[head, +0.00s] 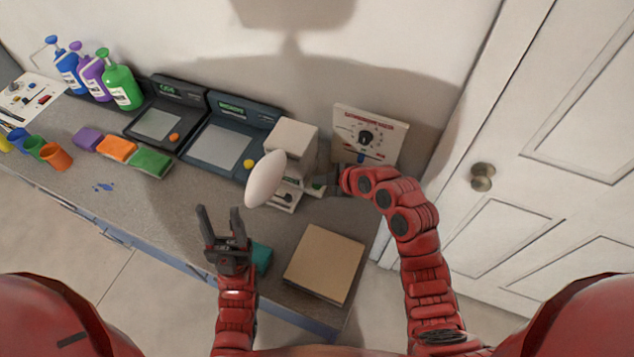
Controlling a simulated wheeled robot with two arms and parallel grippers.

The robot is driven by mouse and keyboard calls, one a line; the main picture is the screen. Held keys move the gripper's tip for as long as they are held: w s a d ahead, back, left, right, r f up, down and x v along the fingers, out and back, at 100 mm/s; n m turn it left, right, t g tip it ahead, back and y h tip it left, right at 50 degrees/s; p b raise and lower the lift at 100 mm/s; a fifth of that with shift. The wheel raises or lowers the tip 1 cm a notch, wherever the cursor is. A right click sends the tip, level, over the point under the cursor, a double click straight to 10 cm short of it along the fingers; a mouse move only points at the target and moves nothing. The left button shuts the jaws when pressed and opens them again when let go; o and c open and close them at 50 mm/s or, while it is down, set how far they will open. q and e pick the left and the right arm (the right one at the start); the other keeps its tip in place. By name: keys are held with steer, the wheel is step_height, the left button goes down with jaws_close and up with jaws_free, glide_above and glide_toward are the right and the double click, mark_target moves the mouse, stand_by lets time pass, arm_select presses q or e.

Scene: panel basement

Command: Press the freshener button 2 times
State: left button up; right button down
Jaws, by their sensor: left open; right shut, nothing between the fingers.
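A boxy beige device (293,140), which looks like the freshener, stands on the counter near its right end. A smooth white oval shape (265,180) shows in front of its left side; I cannot tell whether it is part of the device or a puff from it. My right gripper (322,187) is shut and empty, close by the device's lower right side. I cannot tell whether it touches the device, and no button is clearly visible there. My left gripper (222,215) is open and empty, over the counter's front, left of and nearer than the device.
A dial panel (366,137) stands behind my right gripper. A tan square board (325,263) lies at the counter's front right, with a teal block (262,257) beside it. Two dark consoles (222,143), sponges (117,148), cups (56,156) and pump bottles (121,86) stand left.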

steer(key=shift+r, duration=0.9)
steer(key=shift+r, duration=0.1)
steer(key=shift+r, duration=2.4)
steer(key=shift+p, duration=0.35)
